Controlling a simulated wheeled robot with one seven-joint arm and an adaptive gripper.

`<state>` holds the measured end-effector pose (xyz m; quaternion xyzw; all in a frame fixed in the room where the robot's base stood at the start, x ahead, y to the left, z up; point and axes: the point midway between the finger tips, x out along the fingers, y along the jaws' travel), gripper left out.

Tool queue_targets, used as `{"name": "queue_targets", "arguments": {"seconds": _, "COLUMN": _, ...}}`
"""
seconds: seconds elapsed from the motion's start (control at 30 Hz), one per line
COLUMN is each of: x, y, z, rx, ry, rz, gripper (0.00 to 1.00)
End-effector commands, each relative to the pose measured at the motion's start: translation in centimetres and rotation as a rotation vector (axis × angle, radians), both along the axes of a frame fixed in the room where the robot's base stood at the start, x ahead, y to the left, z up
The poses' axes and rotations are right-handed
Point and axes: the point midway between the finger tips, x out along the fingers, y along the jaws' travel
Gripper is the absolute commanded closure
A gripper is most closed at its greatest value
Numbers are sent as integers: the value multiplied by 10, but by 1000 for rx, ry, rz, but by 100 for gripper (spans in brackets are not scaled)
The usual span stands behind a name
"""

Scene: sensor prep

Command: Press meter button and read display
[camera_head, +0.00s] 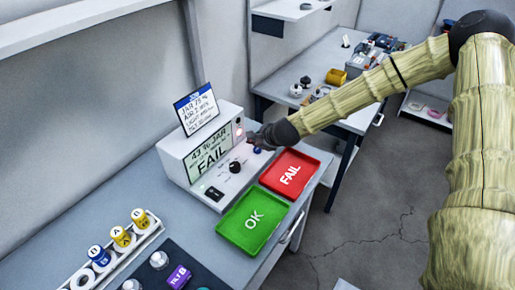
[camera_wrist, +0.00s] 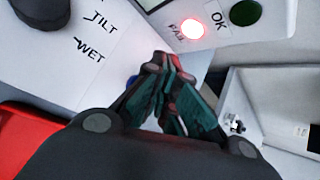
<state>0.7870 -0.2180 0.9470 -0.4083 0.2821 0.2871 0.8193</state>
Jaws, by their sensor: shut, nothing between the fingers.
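The white meter (camera_head: 178,148) stands on the bench, with a lit display (camera_head: 210,155) whose large word reads FAIL; a smaller line above looks like "43 % JAR", but I cannot be sure. A red lamp glows on its front, clear in the wrist view (camera_wrist: 192,28) by a FAIL label; the green lamp (camera_wrist: 245,12) by OK is dark. A blue button (camera_head: 257,150) sits at the meter's right end. My gripper (camera_wrist: 167,68) is shut and empty, right over the button, which shows only as a blue edge behind the fingers (camera_wrist: 131,82). Contact cannot be told.
A black knob (camera_head: 234,167) is left of the button, with TILT and WET labels near it in the wrist view. A card (camera_head: 197,108) stands on the meter. A red FAIL tray (camera_head: 290,172) and green OK tray (camera_head: 253,219) lie in front. A jar rack (camera_head: 150,237) is at lower left.

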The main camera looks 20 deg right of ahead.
Motion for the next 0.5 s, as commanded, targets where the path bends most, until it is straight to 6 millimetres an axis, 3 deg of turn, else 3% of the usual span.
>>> {"name": "queue_targets", "arguments": {"seconds": 0.5, "x": 0, "y": 0, "z": 11, "rx": 1, "ry": -1, "rz": 1, "gripper": 100}}
